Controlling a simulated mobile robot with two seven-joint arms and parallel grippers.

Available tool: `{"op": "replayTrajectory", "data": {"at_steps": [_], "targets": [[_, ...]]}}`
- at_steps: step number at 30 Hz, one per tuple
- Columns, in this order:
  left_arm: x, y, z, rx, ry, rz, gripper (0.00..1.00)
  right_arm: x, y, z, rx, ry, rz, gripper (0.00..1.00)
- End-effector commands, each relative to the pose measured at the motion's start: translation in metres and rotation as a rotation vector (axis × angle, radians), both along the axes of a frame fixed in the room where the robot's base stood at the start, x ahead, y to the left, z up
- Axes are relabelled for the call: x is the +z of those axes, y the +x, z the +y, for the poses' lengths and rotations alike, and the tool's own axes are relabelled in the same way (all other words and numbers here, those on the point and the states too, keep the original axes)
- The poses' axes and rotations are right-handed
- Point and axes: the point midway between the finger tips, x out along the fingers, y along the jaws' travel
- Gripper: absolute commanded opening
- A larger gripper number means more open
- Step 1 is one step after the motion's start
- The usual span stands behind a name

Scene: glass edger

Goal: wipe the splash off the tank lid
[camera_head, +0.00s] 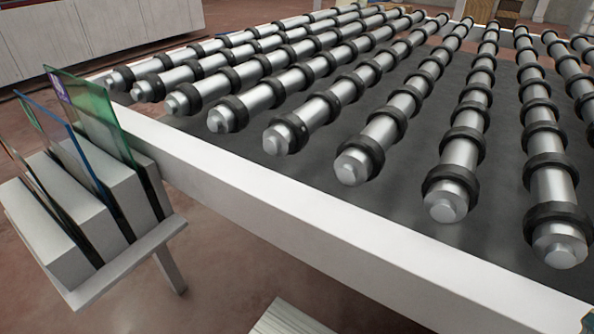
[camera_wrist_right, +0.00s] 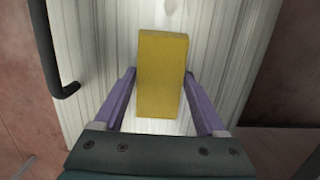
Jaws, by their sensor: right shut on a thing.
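A yellow sponge-like block (camera_wrist_right: 162,85) is held between the two purple fingers of my right gripper (camera_wrist_right: 160,74), which is shut on it. Below it in the right wrist view is a pale, streaked panel (camera_wrist_right: 228,40), which looks like the tank lid. A black bar handle (camera_wrist_right: 62,86) is at its left side. I cannot tell whether the block touches the panel. No splash is visible; the block and gripper hide part of the panel. In the head view a corner of a pale ribbed surface (camera_head: 285,320) shows at the bottom edge. My left gripper is not in view.
A roller conveyor (camera_head: 250,195) with a white frame and several black-ringed metal rollers fills the head view. A rack (camera_head: 125,268) with upright coloured glass sheets (camera_head: 92,112) stands at the left. Reddish floor (camera_head: 215,275) is clear between the rack and the conveyor.

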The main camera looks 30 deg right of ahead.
Motion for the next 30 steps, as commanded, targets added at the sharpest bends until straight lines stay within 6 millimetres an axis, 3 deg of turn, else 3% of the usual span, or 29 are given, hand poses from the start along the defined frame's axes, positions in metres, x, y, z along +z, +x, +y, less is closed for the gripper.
{"op": "replayTrajectory", "data": {"at_steps": [3, 14, 30], "targets": [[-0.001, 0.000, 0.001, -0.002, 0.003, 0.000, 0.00, -0.002, -0.008, 0.010, 0.004, 0.004, 0.009, 0.00], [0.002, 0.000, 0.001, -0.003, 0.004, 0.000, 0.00, 0.000, -0.010, 0.011, 0.004, 0.004, 0.012, 0.00], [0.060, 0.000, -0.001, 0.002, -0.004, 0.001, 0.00, 0.057, -0.007, 0.010, 0.002, 0.002, 0.005, 0.00]]}}
